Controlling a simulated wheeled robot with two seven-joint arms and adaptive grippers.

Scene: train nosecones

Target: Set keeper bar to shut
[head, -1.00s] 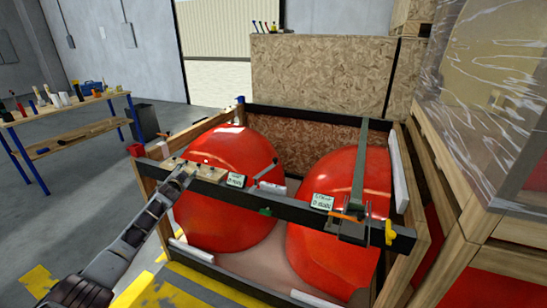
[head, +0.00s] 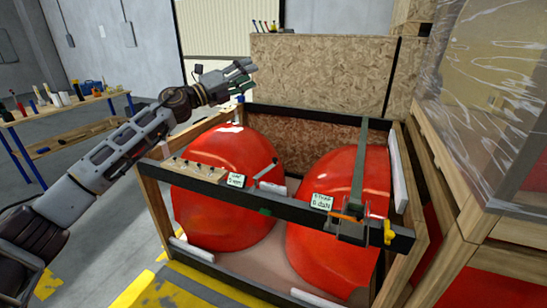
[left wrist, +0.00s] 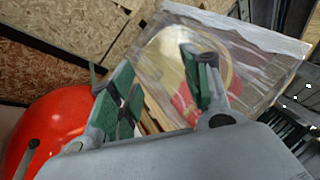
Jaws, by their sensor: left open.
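Two red nosecones (head: 225,185) (head: 335,225) sit side by side in an open wooden crate with a black front beam (head: 285,212). A small grey bar (head: 267,170) stands tilted up behind this beam, between the nosecones; I cannot tell for sure whether it is the keeper bar. A long dark green bar (head: 359,170) runs front to back over the right nosecone. My left gripper (head: 247,75) is open and empty, raised above the crate's back left corner. Its spread green-padded fingers also show in the left wrist view (left wrist: 163,90). My right gripper is out of view.
A peg block (head: 200,171) and two labels (head: 236,180) (head: 322,201) are on the front beam. A yellow knob (head: 389,233) is at its right end. Chipboard panels (head: 320,75) stand behind, a wrapped crate (head: 480,110) stands right, a tool table (head: 70,110) left.

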